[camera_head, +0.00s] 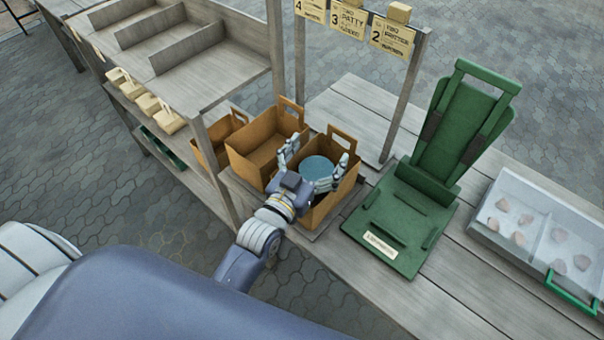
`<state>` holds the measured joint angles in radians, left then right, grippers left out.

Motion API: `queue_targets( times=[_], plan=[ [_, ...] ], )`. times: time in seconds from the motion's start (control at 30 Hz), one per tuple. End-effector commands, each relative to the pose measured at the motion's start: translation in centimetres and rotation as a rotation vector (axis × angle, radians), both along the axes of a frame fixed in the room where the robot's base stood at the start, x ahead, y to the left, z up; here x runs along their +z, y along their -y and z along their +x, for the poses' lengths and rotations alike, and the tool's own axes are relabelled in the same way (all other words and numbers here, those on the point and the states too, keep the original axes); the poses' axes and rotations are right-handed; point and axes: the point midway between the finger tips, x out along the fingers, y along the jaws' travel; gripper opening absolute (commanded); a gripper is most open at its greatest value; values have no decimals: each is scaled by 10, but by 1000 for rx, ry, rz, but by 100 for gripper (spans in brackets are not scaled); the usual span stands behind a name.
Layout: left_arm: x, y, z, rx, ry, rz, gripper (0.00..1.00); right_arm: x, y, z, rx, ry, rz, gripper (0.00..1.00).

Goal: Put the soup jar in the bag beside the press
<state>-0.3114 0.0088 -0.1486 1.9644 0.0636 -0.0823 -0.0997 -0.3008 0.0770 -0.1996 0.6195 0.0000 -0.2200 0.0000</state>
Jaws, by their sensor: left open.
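The soup jar (318,168) shows as a round blue-grey top inside the mouth of the right-hand brown paper bag (324,212); its lower part is hidden. This bag stands just left of the green press (408,208). My left gripper (315,157) is over the bag, open, with its fingers spread on either side of the jar's top. I cannot tell whether the fingers touch the jar. My right gripper is not in view.
A clear-lidded case (540,225) lies right of the press. Number signs (348,20) hang above. Bare planks (350,105) lie behind the bags.

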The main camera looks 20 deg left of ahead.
Motion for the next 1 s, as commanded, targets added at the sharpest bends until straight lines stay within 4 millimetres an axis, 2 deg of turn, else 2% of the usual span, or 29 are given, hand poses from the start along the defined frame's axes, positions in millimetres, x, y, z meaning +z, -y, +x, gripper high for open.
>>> queue_targets(
  times=[0.4,0.6,0.8,1.0],
  plan=[
    [-5,-11,-76,0,-7,0,91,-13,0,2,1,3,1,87],
    [-4,-16,-103,0,-5,0,91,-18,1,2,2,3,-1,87],
    [-3,-18,-116,0,-3,-1,91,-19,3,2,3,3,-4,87],
    [-2,-18,-118,0,-2,-1,91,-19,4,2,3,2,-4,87]
  ],
)
